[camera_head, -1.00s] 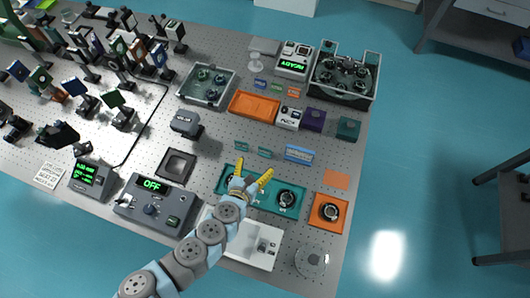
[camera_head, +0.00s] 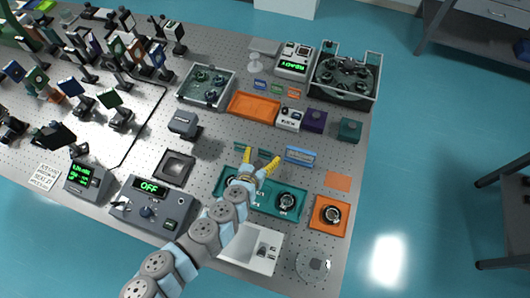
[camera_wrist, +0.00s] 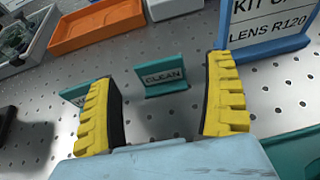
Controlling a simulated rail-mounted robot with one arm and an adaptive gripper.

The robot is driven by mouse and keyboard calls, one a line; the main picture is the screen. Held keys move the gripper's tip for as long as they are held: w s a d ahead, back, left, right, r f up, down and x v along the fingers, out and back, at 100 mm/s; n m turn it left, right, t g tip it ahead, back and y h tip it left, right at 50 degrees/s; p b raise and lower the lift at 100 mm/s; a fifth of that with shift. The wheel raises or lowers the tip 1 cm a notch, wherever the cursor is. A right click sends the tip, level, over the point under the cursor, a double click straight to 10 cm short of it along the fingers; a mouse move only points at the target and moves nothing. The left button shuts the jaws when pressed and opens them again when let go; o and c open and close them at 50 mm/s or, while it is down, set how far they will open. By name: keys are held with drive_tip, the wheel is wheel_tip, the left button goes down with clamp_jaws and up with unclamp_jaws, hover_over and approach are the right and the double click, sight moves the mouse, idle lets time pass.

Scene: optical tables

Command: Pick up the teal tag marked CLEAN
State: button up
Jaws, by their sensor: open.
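The teal tag marked CLEAN (camera_wrist: 163,78) stands on the perforated table, seen between and beyond my fingers in the wrist view. In the head view the tag (camera_head: 262,153) is a small teal shape just beyond my fingertips. My gripper (camera_wrist: 165,105) is open and empty, with its yellow ridged fingers spread wide; it also shows in the head view (camera_head: 261,158). A second teal tag (camera_wrist: 75,92) stands to the left, partly hidden behind my left finger, and its lettering is mostly covered. I cannot tell my exact height above the tag.
A blue-framed sign (camera_wrist: 270,25) reading LENS R120 stands right of the tag. An orange tray (camera_wrist: 95,27) lies behind. Bare perforated table surrounds the tag.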

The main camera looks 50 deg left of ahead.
drive_tip(key=shift+x, duration=1.15)
drive_tip(key=shift+f, duration=0.15)
drive_tip(key=c, duration=1)
